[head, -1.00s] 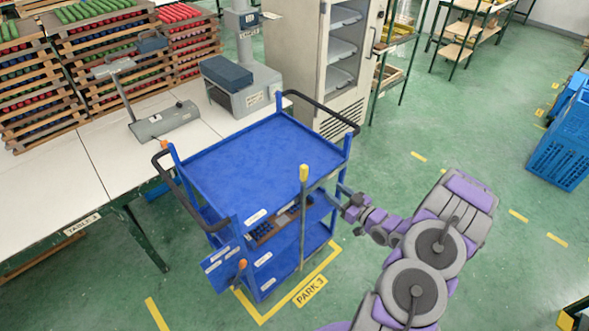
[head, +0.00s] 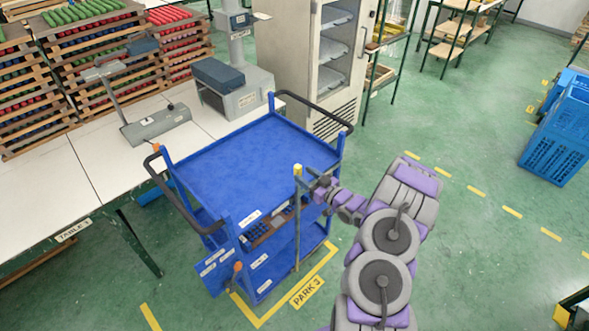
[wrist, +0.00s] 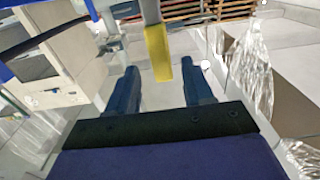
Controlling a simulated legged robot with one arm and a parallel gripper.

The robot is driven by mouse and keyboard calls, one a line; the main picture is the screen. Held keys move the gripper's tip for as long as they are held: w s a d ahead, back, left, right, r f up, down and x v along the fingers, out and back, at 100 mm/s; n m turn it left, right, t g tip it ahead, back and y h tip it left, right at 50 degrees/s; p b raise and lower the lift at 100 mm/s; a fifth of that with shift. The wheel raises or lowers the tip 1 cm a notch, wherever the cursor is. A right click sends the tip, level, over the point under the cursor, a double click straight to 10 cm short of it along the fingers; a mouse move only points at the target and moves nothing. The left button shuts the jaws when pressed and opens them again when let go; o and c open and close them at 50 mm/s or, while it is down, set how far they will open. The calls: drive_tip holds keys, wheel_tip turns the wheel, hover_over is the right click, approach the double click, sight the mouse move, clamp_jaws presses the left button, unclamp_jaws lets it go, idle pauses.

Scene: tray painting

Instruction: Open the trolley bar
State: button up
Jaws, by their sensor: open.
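The blue trolley (head: 250,155) stands beside the white table, with a flat blue top and shelves below. A thin grey bar (head: 297,225) with a yellow end (head: 298,169) stands upright in front of the trolley's near right side. My gripper (head: 311,184) is at the right of the bar's upper part, just below the yellow end. In the wrist view, my gripper's two dark fingers (wrist: 159,68) are spread apart. The yellow end (wrist: 157,53) shows between the fingertips, and I cannot tell whether it touches them.
The white table (head: 48,190) lies left of the trolley, with a grey scale (head: 230,95) on it. A tall open cabinet (head: 290,50) stands behind. Blue crates (head: 552,140) are at far right. Green floor (head: 470,240) is free to the right.

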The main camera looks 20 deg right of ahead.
drive_tip(key=x, duration=0.6)
drive_tip(key=shift+b, duration=0.3)
drive_tip(key=shift+c, duration=0.2)
clamp_jaws()
